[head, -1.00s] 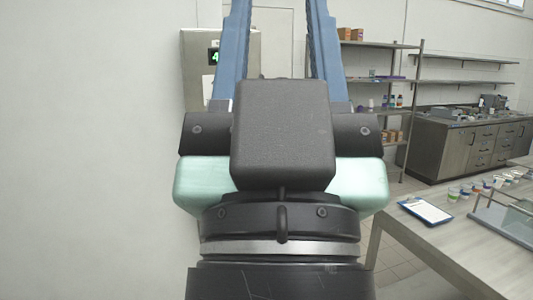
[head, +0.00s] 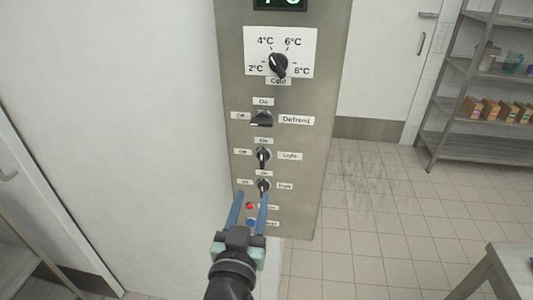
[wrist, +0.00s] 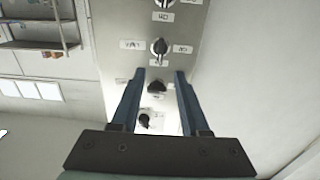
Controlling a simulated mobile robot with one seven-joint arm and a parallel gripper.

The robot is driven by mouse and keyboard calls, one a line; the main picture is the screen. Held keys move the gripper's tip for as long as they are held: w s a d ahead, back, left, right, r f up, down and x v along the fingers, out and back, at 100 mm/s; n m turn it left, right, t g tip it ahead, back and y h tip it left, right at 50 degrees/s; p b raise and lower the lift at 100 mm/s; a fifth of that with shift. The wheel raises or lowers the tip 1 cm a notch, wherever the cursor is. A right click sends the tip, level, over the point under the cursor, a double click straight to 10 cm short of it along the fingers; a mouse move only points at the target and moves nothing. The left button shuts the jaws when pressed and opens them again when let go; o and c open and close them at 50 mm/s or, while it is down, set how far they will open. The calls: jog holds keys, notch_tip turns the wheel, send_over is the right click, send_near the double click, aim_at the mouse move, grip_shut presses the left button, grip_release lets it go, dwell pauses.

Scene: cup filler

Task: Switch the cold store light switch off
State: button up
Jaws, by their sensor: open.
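The Light switch (head: 263,156) is a black rotary knob on the steel control panel (head: 325,120). Its handle stands upright, in line with the On label above it; the Off label (head: 243,152) is at its left. My gripper (head: 252,194) is open and empty, with two long blue fingers. In the head view its tips appear below the Light switch, around the lower knob (head: 263,185). In the wrist view the panel appears upside down; the Light switch (wrist: 159,47) shows just beyond the fingertips (wrist: 159,71). No contact is visible.
Above the Light switch are the Defrost knob (head: 261,119), lying sideways, and the temperature dial (head: 278,64). Red (head: 250,206) and blue (head: 250,222) buttons sit low on the panel. A shelf rack (head: 480,90) and a table (head: 515,270) stand right. Floor between is clear.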

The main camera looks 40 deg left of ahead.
aim_at(261, 160)
jog(key=p+x, duration=0.1)
jog(key=x, duration=0.4)
jog(key=p+x, duration=0.1)
jog(key=x, duration=0.5)
jog(key=shift+r+p, duration=0.2)
jog(key=shift+p, duration=0.2)
jog(key=shift+w+a, duration=0.3)
jog(key=shift+w, duration=0.25)
grip_shut()
